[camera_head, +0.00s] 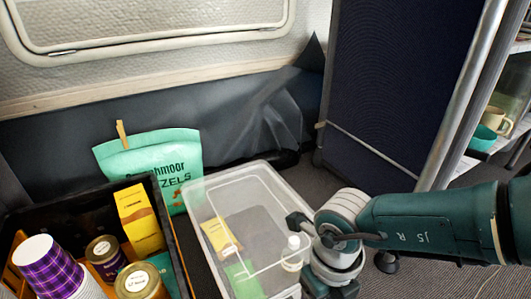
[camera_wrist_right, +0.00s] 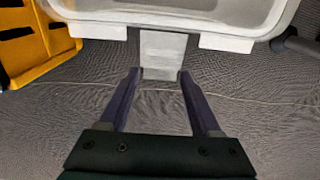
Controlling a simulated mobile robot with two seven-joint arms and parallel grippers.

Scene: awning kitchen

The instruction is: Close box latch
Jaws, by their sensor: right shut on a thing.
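A clear plastic box (camera_head: 208,190) stands on the grey carpet at the centre of the head view, with a yellow and a green item showing inside. Its edge (camera_wrist_right: 215,40) spans the top of the right wrist view. A pale latch flap (camera_wrist_right: 161,50) sticks out from that edge. My right gripper (camera_wrist_right: 159,78) has its two dark fingers on either side of the flap's end, shut on it. In the head view my right arm reaches in from the right to the box's near right corner; its fingers are hidden there. My left gripper is not in view.
A black crate (camera_head: 172,235) with a yellow carton (camera_head: 139,218), jars and purple cups (camera_head: 48,266) stands left of the box. A mint pretzel bag (camera_head: 150,160) stands behind them. A dark panel (camera_head: 395,90) rises behind my right arm.

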